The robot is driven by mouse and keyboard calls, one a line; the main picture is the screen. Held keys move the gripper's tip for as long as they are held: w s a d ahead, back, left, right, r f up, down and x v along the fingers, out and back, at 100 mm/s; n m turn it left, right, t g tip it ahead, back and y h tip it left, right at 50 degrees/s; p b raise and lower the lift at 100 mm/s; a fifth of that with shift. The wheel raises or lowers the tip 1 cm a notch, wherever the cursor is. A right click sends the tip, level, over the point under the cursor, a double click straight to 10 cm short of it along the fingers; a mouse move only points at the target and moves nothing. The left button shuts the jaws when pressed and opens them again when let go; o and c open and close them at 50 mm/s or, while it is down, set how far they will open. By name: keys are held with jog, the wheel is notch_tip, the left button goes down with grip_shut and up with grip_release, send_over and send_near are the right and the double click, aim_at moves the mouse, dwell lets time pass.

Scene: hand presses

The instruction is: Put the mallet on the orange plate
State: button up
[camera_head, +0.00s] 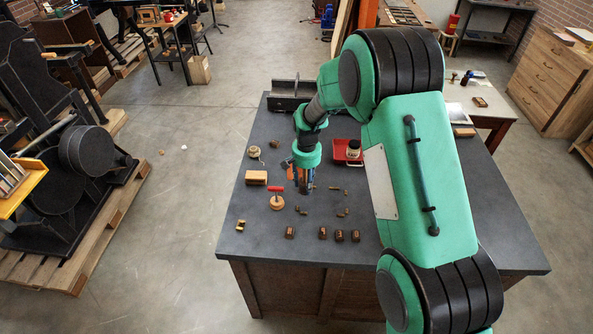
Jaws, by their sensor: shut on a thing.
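My gripper (303,186) points down over the middle of the dark table. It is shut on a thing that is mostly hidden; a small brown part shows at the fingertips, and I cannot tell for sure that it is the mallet. An orange patch shows beside the fingers, partly hidden by them. A small round orange-tan piece (277,205) lies on the table to the left of my gripper, with a red bar-shaped top (276,189) above it. I cannot tell whether this round piece is the orange plate.
A red tray (340,151) with a jar (353,149) stands right of my gripper. A wooden block (256,178) lies to the left. Several small brown pieces line the front of the dark table (300,251). A dark metal piece (290,92) sits at the back.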

jog(key=shift+f, duration=1.05)
jog(key=shift+w, duration=0.1)
jog(key=shift+w+a+f+p, duration=0.25)
jog(key=shift+w+a, duration=0.55)
jog(key=shift+w, duration=1.75)
jog(key=shift+w+a+f+p, duration=0.15)
jog(key=shift+w+a, duration=0.7)
jog(key=shift+w, duration=1.65)
jog(key=shift+w+a+f+p, duration=0.25)
jog(key=shift+w+a, duration=0.55)
jog(key=shift+w, duration=1.75)
jog(key=shift+f, duration=0.15)
jog(key=shift+f, duration=1.7)
jog(key=shift+f, duration=0.15)
jog(key=o, duration=1.5)
jog(key=shift+c, duration=0.2)
